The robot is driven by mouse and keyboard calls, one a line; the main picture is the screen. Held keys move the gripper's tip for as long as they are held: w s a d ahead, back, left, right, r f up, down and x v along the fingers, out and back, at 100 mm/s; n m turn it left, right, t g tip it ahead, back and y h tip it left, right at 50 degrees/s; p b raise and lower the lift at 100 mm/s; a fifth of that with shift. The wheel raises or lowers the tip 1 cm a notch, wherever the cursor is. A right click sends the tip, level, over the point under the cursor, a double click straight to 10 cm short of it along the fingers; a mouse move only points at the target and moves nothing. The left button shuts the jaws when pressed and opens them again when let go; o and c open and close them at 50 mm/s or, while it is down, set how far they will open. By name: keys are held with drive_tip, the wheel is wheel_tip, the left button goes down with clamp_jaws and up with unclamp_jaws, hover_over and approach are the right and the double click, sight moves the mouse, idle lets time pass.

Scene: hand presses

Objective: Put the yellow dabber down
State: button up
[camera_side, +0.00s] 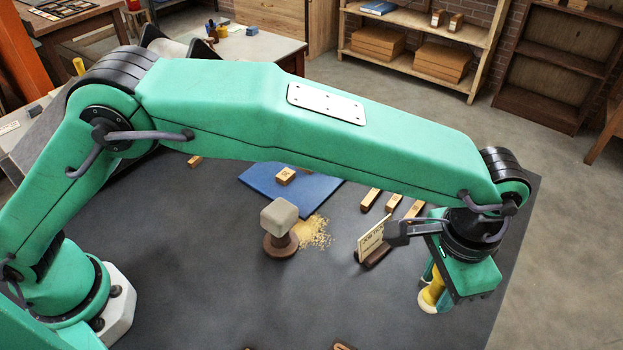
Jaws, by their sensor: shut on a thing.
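The yellow dabber (431,295) is at the right of the dark table, below the end of my arm. My gripper (432,281) points down and is shut on the dabber. The arm's end hides most of the fingers and the dabber's upper part. The dabber's pale lower end shows low over the table top; I cannot tell whether it touches.
A card in a dark holder (371,242) stands just left of my gripper. A pale block on a round brown base (280,229) stands mid-table beside yellowish crumbs (315,232). A blue mat (258,182) and several wooden pieces lie behind. The front right table is clear.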

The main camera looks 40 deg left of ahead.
drive_tip(key=w+a+r+n, duration=0.2)
drive_tip(key=w+a+n, duration=0.2)
drive_tip(key=a, duration=1)
drive_tip(key=w+a+r+n, duration=0.1)
drive_tip(key=w+a+n, duration=0.3)
drive_tip(key=a, duration=1)
drive_tip(key=s+a+f+n, duration=0.1)
drive_tip(key=s+a+n, duration=0.5)
drive_tip(key=a, duration=0.6)
drive_tip(key=s+a+f+n, duration=0.1)
drive_tip(key=s+a+n, duration=0.3)
drive_tip(key=s+a, duration=0.6)
drive_tip(key=w+a+f, duration=0.1)
drive_tip(key=a+f, duration=0.2)
drive_tip(key=a, duration=0.4)
drive_tip(key=w+a+f, duration=0.1)
drive_tip(key=a+f, duration=0.2)
drive_tip(key=a, duration=0.4)
drive_tip(key=shift+f, duration=0.4)
drive_tip(key=shift+f, duration=2)
